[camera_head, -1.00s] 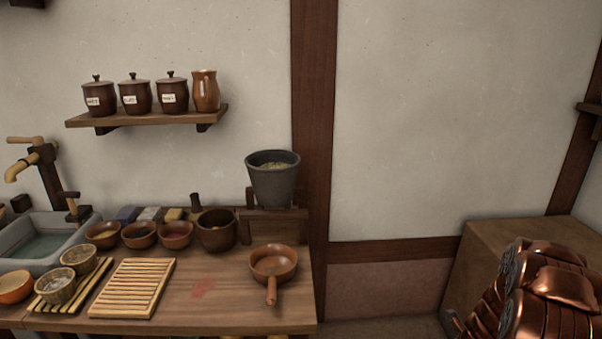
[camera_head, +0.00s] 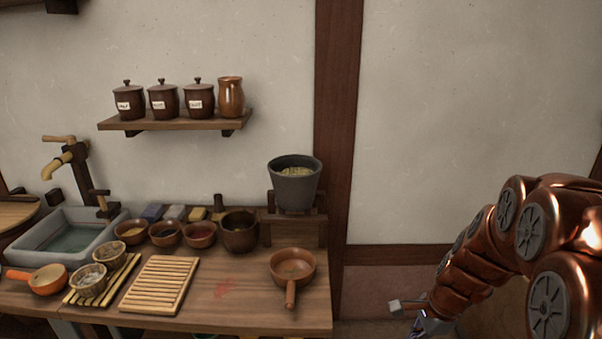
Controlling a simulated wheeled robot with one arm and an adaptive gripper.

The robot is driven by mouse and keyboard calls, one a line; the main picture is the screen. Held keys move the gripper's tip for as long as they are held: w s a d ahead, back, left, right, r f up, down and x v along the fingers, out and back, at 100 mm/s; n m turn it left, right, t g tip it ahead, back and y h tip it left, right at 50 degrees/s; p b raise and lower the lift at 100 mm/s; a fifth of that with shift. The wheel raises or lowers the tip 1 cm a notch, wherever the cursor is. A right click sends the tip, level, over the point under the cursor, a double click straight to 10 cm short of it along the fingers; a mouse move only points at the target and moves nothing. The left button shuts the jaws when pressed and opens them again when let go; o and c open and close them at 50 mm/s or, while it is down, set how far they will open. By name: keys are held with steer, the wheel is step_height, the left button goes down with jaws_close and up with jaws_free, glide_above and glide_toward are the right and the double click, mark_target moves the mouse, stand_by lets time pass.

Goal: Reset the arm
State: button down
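My copper-coloured arm (camera_head: 478,268) reaches in from the right edge and bends downward. My gripper (camera_head: 422,318) is at its lower end, near the bottom of the view, to the right of the wooden counter. Only a small part of it shows, cut off by the bottom edge, with a pale block-like piece at its left. I cannot tell whether its fingers are open or shut. I see nothing clearly held in it.
The counter (camera_head: 240,312) holds a brown handled pan (camera_head: 293,268), a slatted board (camera_head: 160,285), several bowls, a grey pot (camera_head: 295,185) on a stand and a sink (camera_head: 70,240). A shelf (camera_head: 175,122) carries jars. The wall right of the post is bare.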

steer(key=s+a+r+n+g+h+p, duration=0.1)
steer(key=s+a+r+n, duration=0.1)
steer(key=s+r+n, duration=0.3)
steer(key=s+a+r+n+g+p, duration=0.1)
steer(key=s+r+n, duration=0.4)
steer(key=s, duration=0.6)
steer(key=s+a+r+n+g+h+p, duration=0.1)
steer(key=s+a+r+n+p, duration=0.2)
steer(key=s+r+n, duration=0.3)
steer(key=s+n, duration=0.1)
steer(key=s, duration=0.1)
steer(key=shift+s+a+h, duration=0.25)
steer(key=shift+s+h, duration=0.05)
steer(key=shift+s, duration=0.1)
steer(key=shift+d, duration=0.1)
